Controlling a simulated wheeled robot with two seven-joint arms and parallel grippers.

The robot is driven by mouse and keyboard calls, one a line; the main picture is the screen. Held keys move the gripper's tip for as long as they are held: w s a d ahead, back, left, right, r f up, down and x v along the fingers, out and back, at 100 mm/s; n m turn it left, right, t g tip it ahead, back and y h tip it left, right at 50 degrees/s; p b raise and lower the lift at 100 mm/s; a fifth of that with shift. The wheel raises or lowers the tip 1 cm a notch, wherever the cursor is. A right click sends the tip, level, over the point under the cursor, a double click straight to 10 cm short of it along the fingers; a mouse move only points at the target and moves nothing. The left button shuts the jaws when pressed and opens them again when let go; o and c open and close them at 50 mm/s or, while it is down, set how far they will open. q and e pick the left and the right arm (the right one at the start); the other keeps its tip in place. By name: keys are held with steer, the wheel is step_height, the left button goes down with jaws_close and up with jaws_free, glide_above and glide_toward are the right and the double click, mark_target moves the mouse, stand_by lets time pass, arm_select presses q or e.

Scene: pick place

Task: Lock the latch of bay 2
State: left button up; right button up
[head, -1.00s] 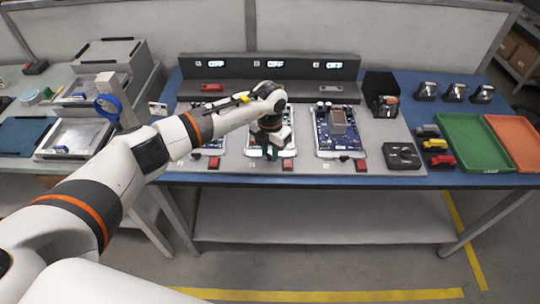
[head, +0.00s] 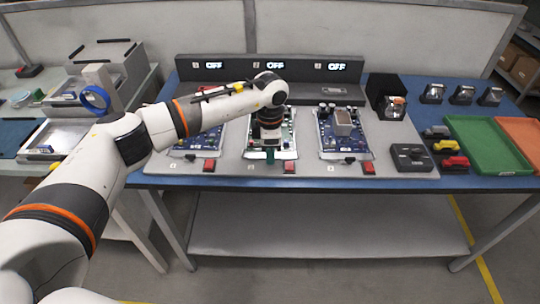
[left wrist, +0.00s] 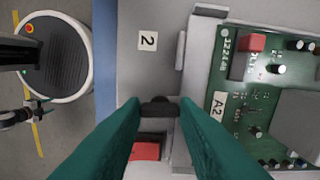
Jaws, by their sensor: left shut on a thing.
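Bay 2 is the middle bay, and its green circuit board (head: 288,130) also shows in the left wrist view, marked A2 (left wrist: 235,125). The label "2" (left wrist: 148,40) lies on the grey surface in front of it. The small dark latch (left wrist: 158,107) of bay 2 sits at the board's front edge. My left gripper (head: 270,156) reaches down over this edge; its green fingers (left wrist: 160,112) are shut on the latch in the left wrist view. The fingers and wrist hide most of the latch in the head view. My right gripper is not in view.
A red button (head: 290,167) is close beside the latch; it also shows in the left wrist view (left wrist: 145,151). Blue boards lie in the left bay (head: 205,140) and right bay (head: 325,140).

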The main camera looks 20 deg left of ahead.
arm_select(q)
steer(key=shift+m+b, duration=0.3)
steer(key=shift+m, duration=0.3)
steer(key=o, duration=1)
step_height(320, 180, up, 12)
steer(key=b, duration=0.1)
